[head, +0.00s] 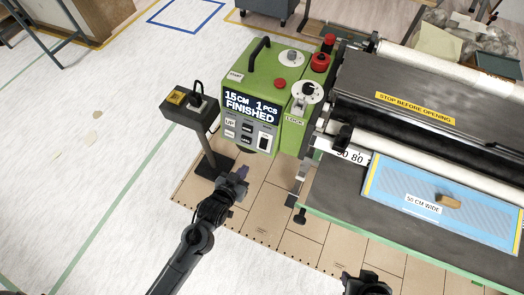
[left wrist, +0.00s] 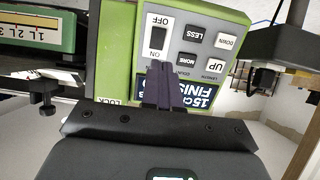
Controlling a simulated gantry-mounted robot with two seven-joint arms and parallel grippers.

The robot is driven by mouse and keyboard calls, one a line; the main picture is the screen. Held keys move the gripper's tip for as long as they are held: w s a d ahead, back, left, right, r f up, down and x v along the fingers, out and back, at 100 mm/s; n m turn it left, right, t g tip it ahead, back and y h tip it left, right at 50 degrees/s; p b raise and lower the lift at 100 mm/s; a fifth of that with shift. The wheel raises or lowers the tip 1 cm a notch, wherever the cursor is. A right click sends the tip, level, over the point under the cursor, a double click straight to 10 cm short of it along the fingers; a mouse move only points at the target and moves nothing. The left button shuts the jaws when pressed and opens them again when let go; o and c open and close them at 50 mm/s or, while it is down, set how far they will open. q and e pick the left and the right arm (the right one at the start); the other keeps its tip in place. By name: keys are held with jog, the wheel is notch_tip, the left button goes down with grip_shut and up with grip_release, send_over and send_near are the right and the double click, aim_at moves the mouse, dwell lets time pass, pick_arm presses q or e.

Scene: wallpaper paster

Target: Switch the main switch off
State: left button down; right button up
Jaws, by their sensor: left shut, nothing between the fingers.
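The main switch is a black rocker on a white plate at the lower right of the green machine's panel (head: 263,141). In the left wrist view, where the panel appears upside down, the switch (left wrist: 158,38) has OFF at its upper end and ON at its lower end. My left gripper (head: 241,173) is shut and empty, below and in front of the panel. In the left wrist view its dark fingertips (left wrist: 160,68) overlap the panel just below the ON end; contact cannot be told. My right gripper (head: 366,283) is partly visible at the bottom edge, its fingers unclear.
The display (head: 251,105) reads "15CM 1PCS FINISHED". UP, DOWN, MORE and LESS buttons sit beside the switch. A black box on a post (head: 190,104) stands left of the panel. Rollers and a blue sheet (head: 400,194) lie right.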

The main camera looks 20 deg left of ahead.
aim_at(262, 146)
pick_arm(q)
jog(key=shift+w, duration=0.1)
pick_arm(e)
jog(key=shift+w+d, duration=0.15)
jog(key=shift+d, duration=0.1)
pick_arm(q)
jog(key=shift+w, duration=0.1)
jog(key=b+x, duration=0.3)
jog(key=x, duration=1)
jog(key=shift+w+d+f, duration=0.15)
jog(key=shift+w, duration=0.15)
pick_arm(e)
notch_tip(262, 146, down, 3)
jog(key=shift+a, duration=0.1)
